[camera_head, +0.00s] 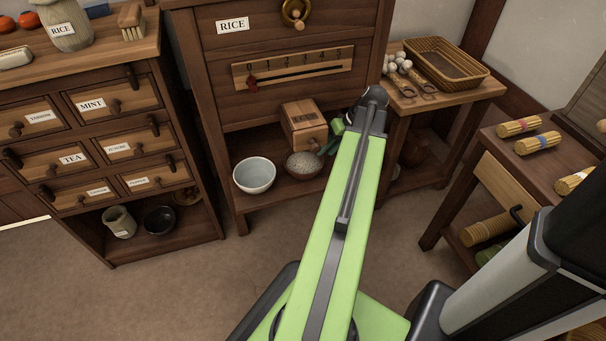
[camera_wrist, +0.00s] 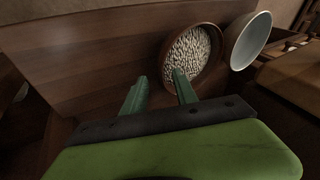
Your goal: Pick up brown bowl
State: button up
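A brown bowl (camera_head: 305,165) full of pale speckled grains stands on the low shelf of the middle cabinet. In the wrist view the brown bowl (camera_wrist: 215,68) lies just beyond my gripper (camera_wrist: 159,75). My two green fingers are apart with nothing held between them. The right fingertip overlaps the bowl's near left part in the picture; I cannot tell whether it touches. In the head view my gripper (camera_head: 331,141) is partly hidden by my arm, just right of the bowl.
A white bowl (camera_head: 255,175) stands close left of the brown bowl. A wooden box (camera_head: 304,126) is right behind it, and the cabinet's drawers (camera_head: 270,100) overhang the shelf. A side table with a wicker basket (camera_head: 446,62) stands at right. The floor (camera_head: 190,290) in front is clear.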

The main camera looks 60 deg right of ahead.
aim_at(320, 158)
jog(key=b+x, duration=0.4)
jog(key=x, duration=0.1)
jog(key=shift+f+b, duration=0.1)
jog(key=shift+b, duration=0.25)
jog(key=shift+a, duration=0.1)
jog(key=shift+c, duration=0.3)
grip_shut()
dwell(0.6)
